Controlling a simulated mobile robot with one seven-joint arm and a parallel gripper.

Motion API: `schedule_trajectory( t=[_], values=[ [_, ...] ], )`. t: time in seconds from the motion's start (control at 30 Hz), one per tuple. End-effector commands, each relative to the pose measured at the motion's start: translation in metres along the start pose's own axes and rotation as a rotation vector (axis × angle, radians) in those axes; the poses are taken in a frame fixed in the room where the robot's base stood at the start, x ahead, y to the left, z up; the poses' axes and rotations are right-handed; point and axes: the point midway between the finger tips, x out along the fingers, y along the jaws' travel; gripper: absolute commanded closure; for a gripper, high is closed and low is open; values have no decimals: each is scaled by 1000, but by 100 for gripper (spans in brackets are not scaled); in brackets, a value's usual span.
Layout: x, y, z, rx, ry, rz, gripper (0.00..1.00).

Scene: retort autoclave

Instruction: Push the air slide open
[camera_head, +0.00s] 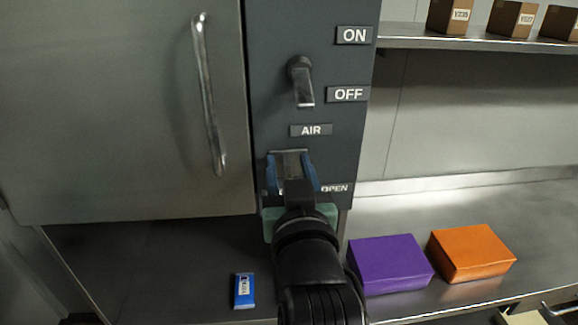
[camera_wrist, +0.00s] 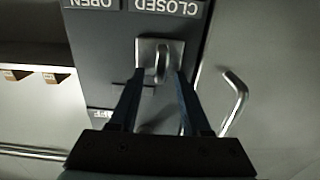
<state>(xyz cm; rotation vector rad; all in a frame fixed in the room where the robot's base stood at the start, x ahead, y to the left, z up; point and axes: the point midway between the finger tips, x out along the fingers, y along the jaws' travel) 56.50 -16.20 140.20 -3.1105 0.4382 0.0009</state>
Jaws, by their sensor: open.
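The air slide (camera_wrist: 161,62) is a metal plate with a raised rounded grip. It sits on the dark panel in line with the CLOSED label (camera_wrist: 167,7); the OPEN label (camera_wrist: 93,3) lies to one side. In the head view the slide's plate (camera_head: 290,152) shows just below the AIR label (camera_head: 311,130), and the OPEN label (camera_head: 337,188) is to its right. My gripper (camera_head: 291,182) is open, its blue fingers pointing at the panel. In the wrist view my gripper (camera_wrist: 159,75) has one finger on each side of the grip. I cannot tell whether either finger touches it.
A rotary switch (camera_head: 301,82) with ON and OFF labels is above. A door handle (camera_head: 208,95) is on the left. A blue object (camera_head: 244,291), a purple box (camera_head: 390,265) and an orange box (camera_head: 472,252) lie below. A shelf (camera_head: 480,42) holds small cartons.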

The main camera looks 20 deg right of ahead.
Motion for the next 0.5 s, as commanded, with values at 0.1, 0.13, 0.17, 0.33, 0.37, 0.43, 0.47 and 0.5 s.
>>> schedule_trajectory(
  t=[0.1,0.13,0.17,0.33,0.37,0.43,0.47,0.5],
  values=[
    [0,0,0,0,0,0,52],
    [0,0,0,0,0,0,56],
    [0,0,0,0,0,0,62],
    [0,0,0,0,0,0,92],
    [0,0,0,0,0,0,98],
    [0,0,0,0,0,0,100],
    [0,0,0,0,0,0,100],
    [0,0,0,0,0,0,100]
  ],
)
